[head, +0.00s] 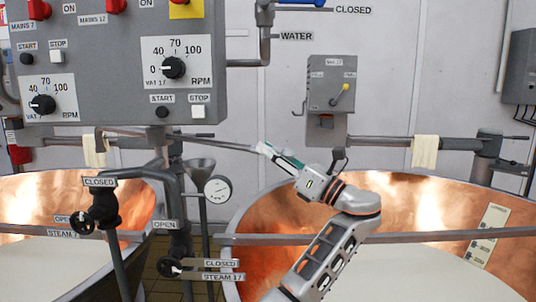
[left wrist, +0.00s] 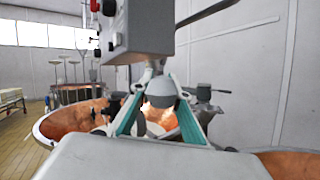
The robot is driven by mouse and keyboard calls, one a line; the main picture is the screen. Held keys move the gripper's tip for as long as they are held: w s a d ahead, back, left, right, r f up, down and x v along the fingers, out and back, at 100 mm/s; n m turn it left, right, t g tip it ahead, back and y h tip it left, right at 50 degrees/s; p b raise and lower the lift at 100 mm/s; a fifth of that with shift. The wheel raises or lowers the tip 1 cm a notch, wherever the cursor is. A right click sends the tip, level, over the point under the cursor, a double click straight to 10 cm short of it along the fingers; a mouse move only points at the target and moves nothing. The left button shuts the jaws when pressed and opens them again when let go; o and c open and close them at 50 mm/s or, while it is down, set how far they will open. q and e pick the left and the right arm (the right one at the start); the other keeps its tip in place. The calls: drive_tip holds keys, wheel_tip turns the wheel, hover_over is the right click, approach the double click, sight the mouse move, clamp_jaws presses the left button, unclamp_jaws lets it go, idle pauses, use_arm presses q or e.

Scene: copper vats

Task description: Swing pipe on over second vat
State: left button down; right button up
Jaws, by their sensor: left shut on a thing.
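The slim grey pipe (head: 225,145) runs roughly level below the control box, from near the box's support post to the right. My left gripper (head: 265,149) is shut on its right part, above the left side of the right-hand copper vat (head: 400,205). The left-hand copper vat (head: 138,200) lies past the valve posts. In the left wrist view my gripper's teal fingers (left wrist: 160,110) close around a rounded grey piece (left wrist: 161,86), seen nearly end-on. The pipe's far end is hard to make out behind the box and posts. My right gripper is not in view.
The grey control box (head: 120,65) hangs above the pipe. A small switch box (head: 331,95) is on the wall behind the right vat. A rail with a cloth (head: 424,151) runs behind it.

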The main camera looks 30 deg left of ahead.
use_arm(q)
drive_tip(key=shift+w+r, duration=0.15)
drive_tip(key=shift+r, duration=0.1)
drive_tip(key=c, duration=1.9)
unclamp_jaws()
drive_tip(key=shift+w, duration=0.15)
drive_tip(key=shift+w+f, duration=0.15)
drive_tip(key=shift+d, duration=0.1)
drive_tip(key=shift+v, duration=3.7)
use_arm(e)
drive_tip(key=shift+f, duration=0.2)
use_arm(q)
drive_tip(key=shift+f, duration=0.1)
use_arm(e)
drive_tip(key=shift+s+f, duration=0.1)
